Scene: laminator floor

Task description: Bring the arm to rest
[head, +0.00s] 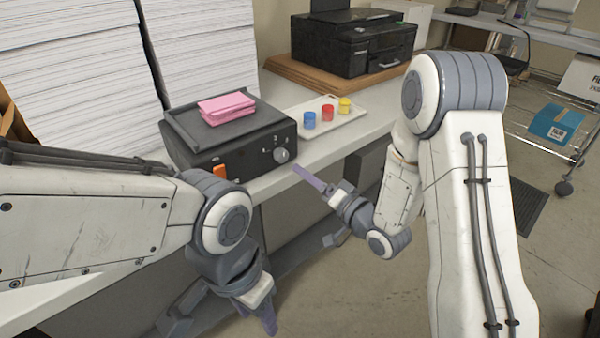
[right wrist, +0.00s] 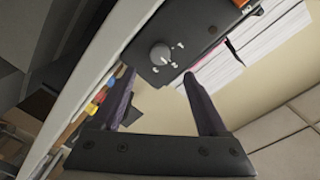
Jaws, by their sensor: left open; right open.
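My right gripper (head: 318,210) is open and empty in front of the bench edge, below and to the right of the laminator's front. Its two dark fingers stand apart in the right wrist view (right wrist: 160,103), with nothing between them but the laminator's front panel beyond. My left gripper (head: 222,318) hangs low at the bottom of the head view, open and pointing down, with no object seen in it. The black laminator (head: 225,136) sits on the bench. It has a grey dial (head: 281,155), also seen in the right wrist view (right wrist: 160,54), and an orange switch (head: 219,172).
Pink sheets (head: 227,107) lie on the laminator. A white tray (head: 345,121) holds blue, red and yellow cups. A black printer (head: 352,42) stands behind on a wooden board. Paper stacks (head: 75,75) fill the left. The bench edge (head: 335,150) is close to my right gripper.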

